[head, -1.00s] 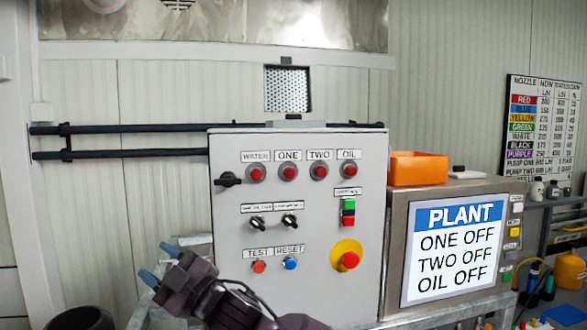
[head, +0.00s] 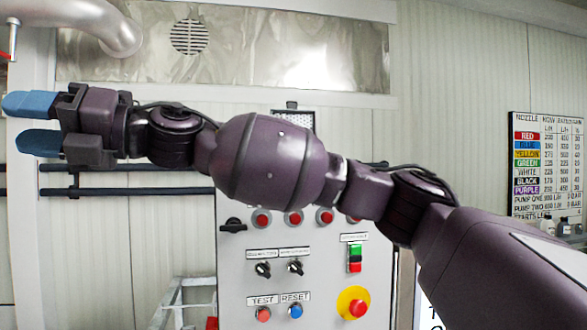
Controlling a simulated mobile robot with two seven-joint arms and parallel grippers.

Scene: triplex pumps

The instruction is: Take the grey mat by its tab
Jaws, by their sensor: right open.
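No grey mat and no tab show in the head view. My right gripper (head: 30,122) is at the upper left of the head view, with its blue fingertips pointing left. The fingers are apart with nothing between them. My right arm stretches across the picture from the lower right and hides part of the control panel. My left gripper is not in view.
A grey control panel (head: 327,278) with buttons and switches stands behind my arm. Dark pipes (head: 60,191) run along the wall to its left. A metal frame (head: 178,296) stands at lower left. A colour chart (head: 546,165) hangs at right.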

